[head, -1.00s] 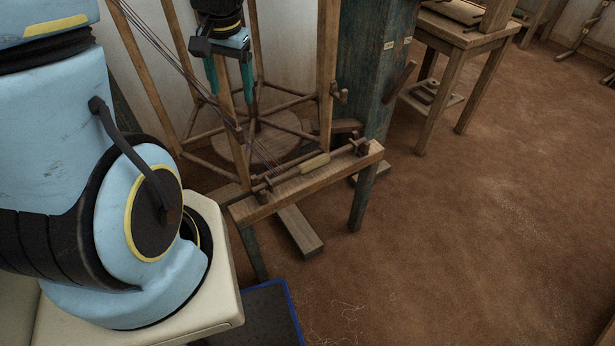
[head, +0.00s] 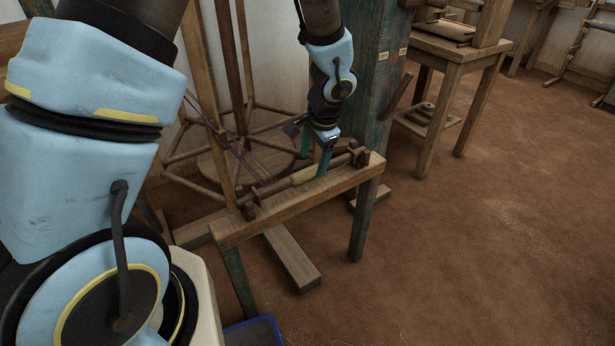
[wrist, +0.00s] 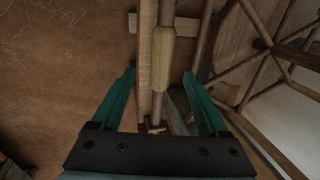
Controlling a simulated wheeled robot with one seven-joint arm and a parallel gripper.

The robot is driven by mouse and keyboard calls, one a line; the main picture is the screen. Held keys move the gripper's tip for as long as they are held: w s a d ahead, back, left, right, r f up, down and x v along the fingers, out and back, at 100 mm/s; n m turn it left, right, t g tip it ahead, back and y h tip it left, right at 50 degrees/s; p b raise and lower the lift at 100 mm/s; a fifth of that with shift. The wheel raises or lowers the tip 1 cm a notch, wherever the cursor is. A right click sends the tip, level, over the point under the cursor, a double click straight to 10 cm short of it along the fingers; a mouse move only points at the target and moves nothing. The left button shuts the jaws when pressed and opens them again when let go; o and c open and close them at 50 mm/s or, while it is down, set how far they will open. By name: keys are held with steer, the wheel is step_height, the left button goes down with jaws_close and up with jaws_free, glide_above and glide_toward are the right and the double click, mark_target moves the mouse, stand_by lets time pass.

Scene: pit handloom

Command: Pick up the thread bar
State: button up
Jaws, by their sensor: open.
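The thread bar (head: 303,176) is a thin brown rod with a pale yellow sleeve at its middle. It lies along the top of a narrow wooden bench (head: 228,229), between small wooden holders near the ends. My gripper (head: 315,157) is open and points down over the bar, close to the yellow sleeve. In the wrist view the bar (wrist: 160,45) runs up the picture between the two spread teal fingers of my gripper (wrist: 160,76). Neither finger visibly grips it. I cannot tell exactly how far the fingertips are above or beside the rod.
A wooden frame with dark threads (head: 245,158) stands behind the bench at left. A blue-green post (head: 372,75) rises behind my gripper. A wooden table (head: 460,45) stands at back right. The brown floor (head: 480,240) at right is clear.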

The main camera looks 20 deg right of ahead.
mark_target(309, 171)
steer(key=shift+x, duration=2.75)
steer(key=shift+w, duration=0.1)
steer(key=shift+c, duration=0.3)
jaws_close()
